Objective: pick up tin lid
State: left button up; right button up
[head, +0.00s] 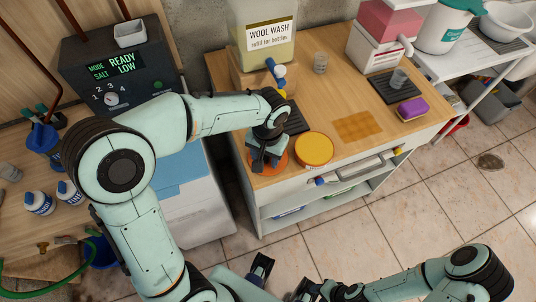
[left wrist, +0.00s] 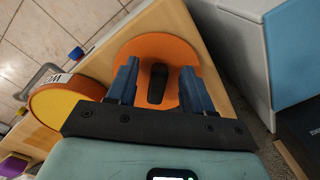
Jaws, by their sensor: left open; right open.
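The tin lid (left wrist: 148,48) is a flat orange disc with a dark upright knob (left wrist: 157,83) on it. It lies on the wooden counter near the front left corner; in the head view (head: 269,172) my gripper covers much of it. My left gripper (left wrist: 158,84) is open, pointing down over the lid. Its two fingers stand on either side of the knob, with a gap visible on both sides. An orange tin with a yellow top (head: 314,149) stands to the right of the lid. My right gripper (head: 283,278) is open and empty, low over the floor.
A wool wash container (head: 265,40) stands on a wooden block behind the lid, with a blue and white tap. A dark mat (head: 295,120) lies under it. A drawer handle juts from the counter's front.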

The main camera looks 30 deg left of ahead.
pick_arm(q)
grip_shut()
